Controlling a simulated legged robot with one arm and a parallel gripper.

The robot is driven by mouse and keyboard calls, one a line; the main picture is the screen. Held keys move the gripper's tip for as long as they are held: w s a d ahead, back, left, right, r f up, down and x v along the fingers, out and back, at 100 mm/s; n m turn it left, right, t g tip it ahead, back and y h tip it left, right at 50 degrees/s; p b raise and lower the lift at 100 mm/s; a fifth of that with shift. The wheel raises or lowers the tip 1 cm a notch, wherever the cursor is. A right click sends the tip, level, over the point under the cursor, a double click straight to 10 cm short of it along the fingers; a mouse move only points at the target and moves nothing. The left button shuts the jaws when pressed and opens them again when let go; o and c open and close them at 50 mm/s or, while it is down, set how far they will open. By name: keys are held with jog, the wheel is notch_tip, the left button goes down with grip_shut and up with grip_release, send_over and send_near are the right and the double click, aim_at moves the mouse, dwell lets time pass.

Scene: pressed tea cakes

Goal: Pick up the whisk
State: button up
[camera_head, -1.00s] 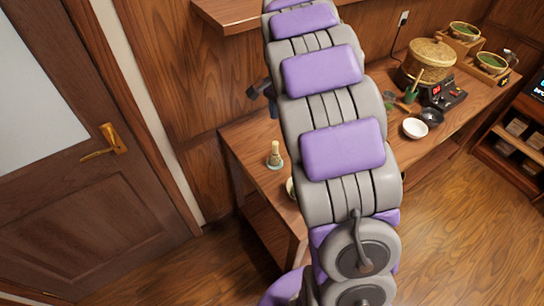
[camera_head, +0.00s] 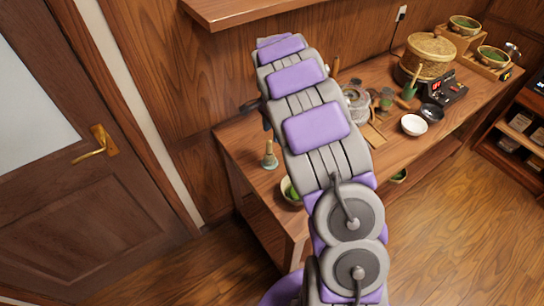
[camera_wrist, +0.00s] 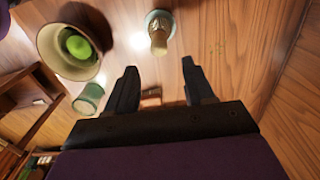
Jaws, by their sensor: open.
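The whisk (camera_head: 270,155) stands near the left end of the wooden table, a tan bamboo piece on a teal-green base. In the wrist view the whisk (camera_wrist: 158,38) shows at the top middle, with the teal base behind it. My gripper (camera_wrist: 160,76) is open and empty, its two dark fingers spread. The whisk lies beyond the fingertips, roughly in line with the gap and not touching either finger. In the head view my arm hides most of the gripper.
A bowl with green contents (camera_wrist: 55,62) stands left of the whisk in the wrist view, with a green cup (camera_wrist: 88,98) nearby. A white bowl (camera_head: 414,125), a dark bowl (camera_head: 431,112) and a lidded pot (camera_head: 429,55) stand further right on the table (camera_head: 235,140). A shelf (camera_head: 235,10) hangs above.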

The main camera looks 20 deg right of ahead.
aim_at(271, 146)
jog(key=f, duration=0.1)
jog(key=a+f, duration=0.1)
jog(key=f, duration=0.1)
jog(key=shift+a, duration=0.3)
jog(key=shift+a+f+b, duration=0.25)
jog(key=shift+a+b, duration=0.05)
jog(key=f, duration=0.2)
jog(key=d+f+b, duration=0.1)
jog(key=f, duration=0.1)
jog(key=shift+d+f, duration=0.1)
jog(key=shift+f, duration=0.1)
jog(key=shift+d+f, duration=0.2)
jog(key=shift+d, duration=0.15)
jog(key=shift+a+r, duration=0.1)
jog(key=shift+a, duration=0.55)
jog(key=shift+c, duration=1.3)
jog(key=shift+a, duration=0.25)
jog(key=c, duration=0.3)
jog(key=shift+d, duration=0.7)
grip_shut()
